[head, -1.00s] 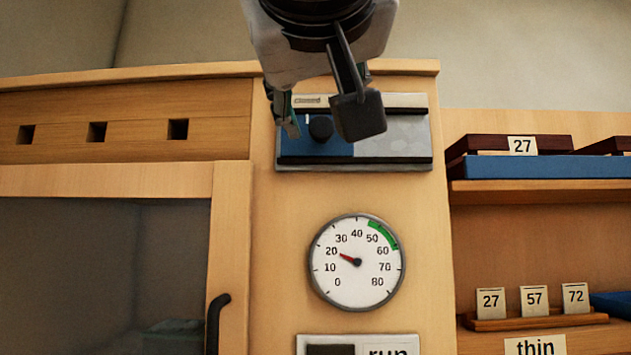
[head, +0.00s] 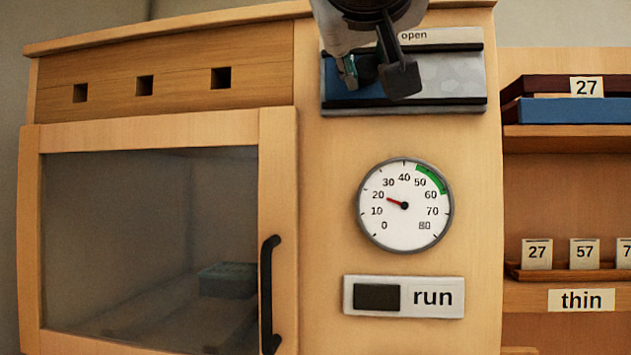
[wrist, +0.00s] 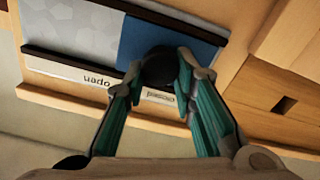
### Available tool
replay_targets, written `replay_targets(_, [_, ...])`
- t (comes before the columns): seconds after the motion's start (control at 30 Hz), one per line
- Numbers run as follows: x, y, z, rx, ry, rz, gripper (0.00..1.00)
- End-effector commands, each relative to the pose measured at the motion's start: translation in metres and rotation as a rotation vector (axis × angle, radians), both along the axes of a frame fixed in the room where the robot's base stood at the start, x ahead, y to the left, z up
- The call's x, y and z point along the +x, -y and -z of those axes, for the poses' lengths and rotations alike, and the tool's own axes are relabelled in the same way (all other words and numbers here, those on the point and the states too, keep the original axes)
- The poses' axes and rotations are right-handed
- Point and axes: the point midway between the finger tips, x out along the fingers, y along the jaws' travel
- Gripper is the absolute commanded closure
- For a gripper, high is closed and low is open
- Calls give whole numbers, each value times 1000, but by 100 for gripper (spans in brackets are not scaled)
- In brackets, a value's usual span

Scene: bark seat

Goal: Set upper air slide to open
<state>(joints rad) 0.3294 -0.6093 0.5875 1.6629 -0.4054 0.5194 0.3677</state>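The upper air slide (head: 440,86) is a panel between dark rails high on the wooden front, with a blue plate (head: 340,88) at its left and pale grey to the right. Its round black knob (head: 367,68) is on the blue part. In the wrist view, which is upside down, the knob (wrist: 158,68) sits by the "closed" label (wrist: 160,97), with the "open" label (wrist: 97,81) to its left. My gripper (head: 374,75) is at the knob, its fingers on both sides and seemingly touching it. My gripper hides part of the panel and the "closed" label in the head view.
Below are a round gauge (head: 404,205) with its red needle near 20 and a "run" plate (head: 404,297). A glazed door with a black handle (head: 268,295) is at left, under several square holes. Shelves with numbered cards (head: 583,253) are at right.

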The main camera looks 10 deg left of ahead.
Motion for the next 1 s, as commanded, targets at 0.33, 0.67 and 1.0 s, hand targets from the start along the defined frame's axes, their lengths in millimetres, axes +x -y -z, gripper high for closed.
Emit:
replay_targets(0.33, [10,21,10,2,-24,9,100])
replay_targets(0.67, [8,79,12,2,-30,5,100])
replay_targets(1.0, [8,91,13,1,-33,11,100])
